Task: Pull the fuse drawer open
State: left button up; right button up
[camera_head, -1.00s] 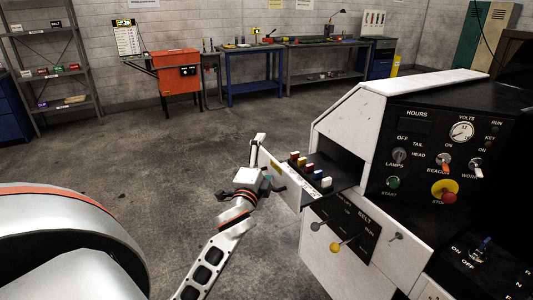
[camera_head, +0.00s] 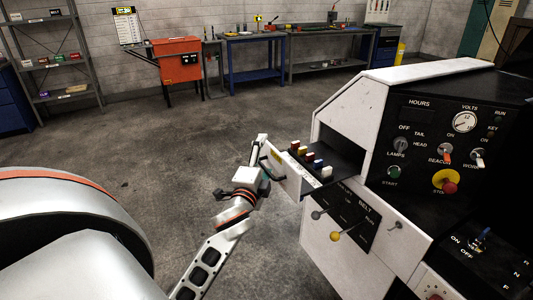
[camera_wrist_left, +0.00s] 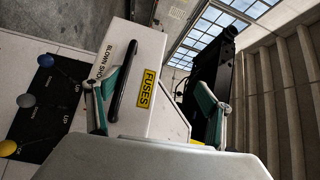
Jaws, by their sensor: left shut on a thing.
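The fuse drawer (camera_head: 285,178) sticks out of the white machine housing in the head view, with several coloured fuses (camera_head: 311,160) in a row behind its white front. In the left wrist view its front bears a yellow "FUSES" label (camera_wrist_left: 147,91) and a black bar handle (camera_wrist_left: 123,80). My left gripper (camera_head: 264,162) is at the drawer front. The exact contact is hard to see. My right gripper is out of view.
The control panel (camera_head: 450,140) with knobs and a red stop button (camera_head: 450,188) is right of the drawer. Belt levers (camera_head: 335,236) project below it. Workbenches (camera_head: 255,75) and a shelf (camera_head: 55,75) stand far back.

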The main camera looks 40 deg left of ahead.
pick_arm(q)
jog(key=shift+s+d+r, duration=0.25)
jog(key=shift+s+r, duration=0.25)
jog(key=shift+s, duration=0.25)
jog(key=shift+s+d+r, duration=0.25)
jog(key=shift+s+r, duration=0.25)
jog(key=shift+s, duration=0.2)
jog(key=shift+s+d+r+t, duration=0.1)
jog(key=shift+s+d+t, duration=0.1)
jog(key=shift+s, duration=0.35)
jog(key=shift+s+d+r+t, duration=0.1)
jog(key=shift+s+d, duration=0.1)
jog(key=shift+s, duration=0.3)
jog(key=c, duration=1.1)
jog(key=shift+s+d+f, duration=0.35)
jog(key=shift+s+f, duration=0.15)
jog(key=shift+s, duration=0.2)
jog(key=shift+f, duration=0.1)
